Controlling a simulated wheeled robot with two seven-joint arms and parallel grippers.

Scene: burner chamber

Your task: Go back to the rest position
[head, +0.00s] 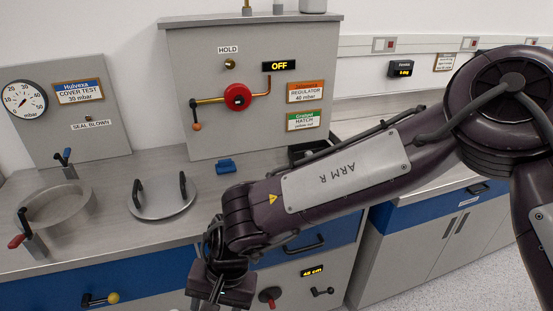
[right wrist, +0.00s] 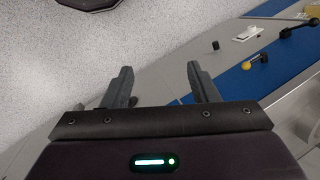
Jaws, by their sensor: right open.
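My right arm, marked ARM R, reaches in from the right across the head view. Its gripper (head: 215,290) hangs low at the bottom edge of the head view, in front of the blue drawer fronts. My left gripper is in neither view.
The grey worktop (head: 105,215) holds a round chamber (head: 55,208), a lid with two handles (head: 161,197) and a blue block (head: 226,167). Behind stands a panel with a red valve knob (head: 237,97). A yellow-knobbed handle (head: 100,299) juts from the front.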

